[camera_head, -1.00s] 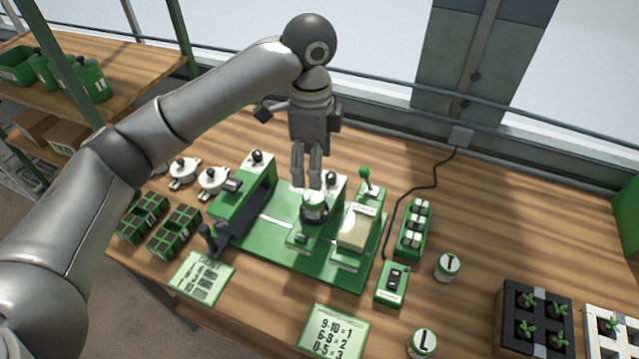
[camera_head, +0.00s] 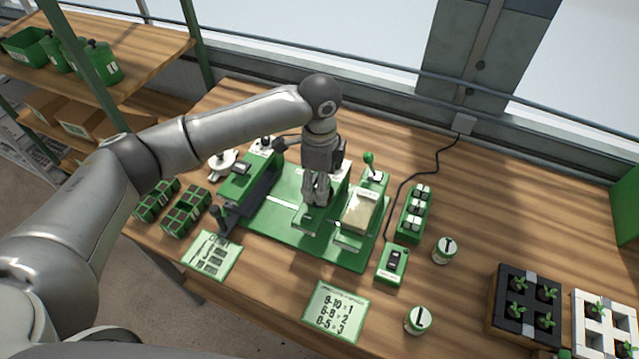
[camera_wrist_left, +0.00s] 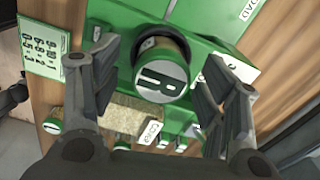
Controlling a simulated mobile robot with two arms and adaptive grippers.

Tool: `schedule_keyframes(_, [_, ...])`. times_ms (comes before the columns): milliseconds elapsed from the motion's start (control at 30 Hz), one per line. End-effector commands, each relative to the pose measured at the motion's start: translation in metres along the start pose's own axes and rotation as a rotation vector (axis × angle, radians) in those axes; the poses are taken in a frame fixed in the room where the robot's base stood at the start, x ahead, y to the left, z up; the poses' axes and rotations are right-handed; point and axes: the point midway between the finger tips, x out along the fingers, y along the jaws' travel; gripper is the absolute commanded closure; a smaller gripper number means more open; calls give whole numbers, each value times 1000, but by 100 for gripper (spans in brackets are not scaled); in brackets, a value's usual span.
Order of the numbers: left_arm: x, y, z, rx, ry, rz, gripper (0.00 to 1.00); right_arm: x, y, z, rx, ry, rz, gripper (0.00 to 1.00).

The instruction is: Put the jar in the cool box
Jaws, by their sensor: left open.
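A green jar (camera_wrist_left: 163,76) with a pale round lid marked with a dark letter like R stands on the green machine (camera_head: 281,240), seen from above in the left wrist view. My left gripper (camera_head: 317,192) points down over the middle of the machine and hides the jar in the head view. In the left wrist view my left gripper (camera_wrist_left: 157,68) is open, with one finger on each side of the jar's lid. Whether the fingers touch it I cannot tell. My right gripper is out of view. I cannot identify a cool box.
Two similar jars stand on the table, one right of the machine (camera_head: 447,250) and one near the front edge (camera_head: 418,320). Seedling trays (camera_head: 522,305) stand at the right. A switch box (camera_head: 392,265) with a cable is beside the machine. A green panel (camera_head: 627,190) shows at the right edge.

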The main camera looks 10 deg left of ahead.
Motion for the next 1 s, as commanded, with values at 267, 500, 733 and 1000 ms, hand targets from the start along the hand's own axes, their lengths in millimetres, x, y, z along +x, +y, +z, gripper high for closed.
schedule_keyframes(267, [0, 0, 0, 0, 0, 0, 46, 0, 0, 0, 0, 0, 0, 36])
schedule_keyframes(500, [0, 0, 0, 0, 1, 0, 77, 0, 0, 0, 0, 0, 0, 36])
schedule_keyframes(733, [0, 0, 0, 0, 1, -1, 83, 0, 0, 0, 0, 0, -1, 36])
schedule_keyframes(1000, [-11, -1, -1, 1, 3, -3, 83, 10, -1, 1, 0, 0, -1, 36])
